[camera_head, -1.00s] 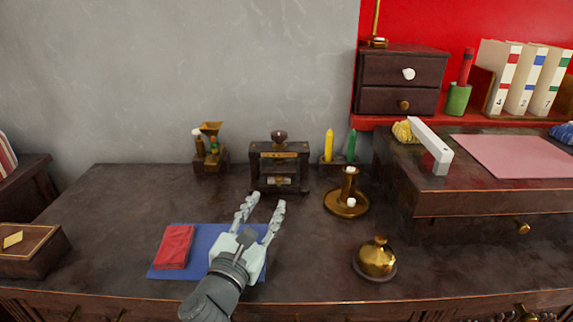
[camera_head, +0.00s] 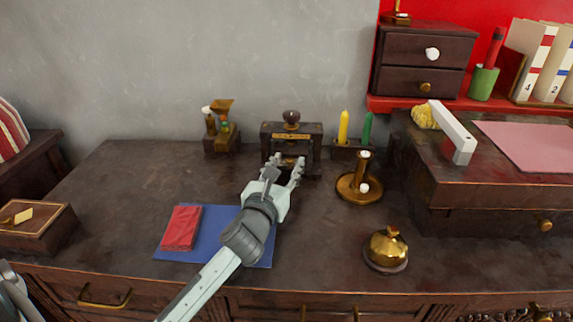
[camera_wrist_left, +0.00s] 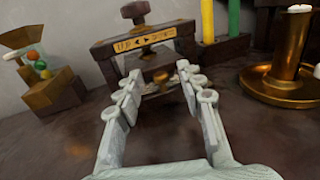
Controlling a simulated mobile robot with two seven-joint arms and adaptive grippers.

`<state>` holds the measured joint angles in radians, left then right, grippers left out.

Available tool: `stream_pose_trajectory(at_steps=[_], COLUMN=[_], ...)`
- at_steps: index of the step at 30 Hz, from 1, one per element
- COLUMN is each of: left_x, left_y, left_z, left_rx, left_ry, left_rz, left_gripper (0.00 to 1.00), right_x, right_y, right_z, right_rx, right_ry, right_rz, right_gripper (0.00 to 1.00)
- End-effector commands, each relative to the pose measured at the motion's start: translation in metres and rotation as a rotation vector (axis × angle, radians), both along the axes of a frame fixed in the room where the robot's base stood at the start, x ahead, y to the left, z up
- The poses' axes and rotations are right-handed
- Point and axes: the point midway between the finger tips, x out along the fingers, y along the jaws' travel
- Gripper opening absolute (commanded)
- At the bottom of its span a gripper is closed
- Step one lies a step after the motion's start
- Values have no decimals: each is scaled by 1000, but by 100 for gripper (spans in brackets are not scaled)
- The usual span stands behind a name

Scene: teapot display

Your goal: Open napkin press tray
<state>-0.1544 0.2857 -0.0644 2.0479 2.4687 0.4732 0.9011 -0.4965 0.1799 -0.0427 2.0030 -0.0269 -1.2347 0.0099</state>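The napkin press (camera_head: 291,141) is a dark wooden frame with a brass label plate and a dark knob on top, at the back middle of the desk. It also shows in the left wrist view (camera_wrist_left: 143,41). My left gripper (camera_head: 285,162) is at the front of the press, low down by its opening. In the left wrist view its two fingers (camera_wrist_left: 160,82) are apart, with a brass piece of the press visible between and beyond their tips. The fingers do not visibly hold anything. The tray is largely hidden behind the fingers. My right gripper is not in view.
A brass candlestick (camera_head: 360,184) stands right of the press, with yellow (camera_head: 343,127) and green candles behind. A small brass dispenser (camera_head: 221,127) stands left. A brass bell (camera_head: 386,248) is front right. A red napkin (camera_head: 181,228) lies on a blue mat (camera_head: 212,217).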

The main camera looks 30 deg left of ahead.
Motion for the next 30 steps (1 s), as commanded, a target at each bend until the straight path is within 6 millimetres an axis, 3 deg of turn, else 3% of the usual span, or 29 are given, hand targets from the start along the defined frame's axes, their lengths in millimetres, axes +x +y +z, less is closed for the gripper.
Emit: stream_pose_trajectory(at_steps=[5, 15, 25, 28, 30], left_x=[0, 0, -1, -11, -25], left_y=[0, 0, -1, -6, -13], left_z=[0, 0, 0, 0, 0], left_rx=[0, 0, 0, -1, -4], left_ry=[0, 0, 0, 2, 4], left_rz=[-1, 0, 0, -2, -2], left_gripper=[38, 0, 0, 0, 0], right_x=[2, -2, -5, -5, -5], right_y=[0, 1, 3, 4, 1], right_z=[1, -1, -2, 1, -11], right_rx=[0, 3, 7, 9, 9], right_ry=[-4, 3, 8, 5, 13], right_rz=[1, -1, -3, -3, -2], right_gripper=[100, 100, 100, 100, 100])
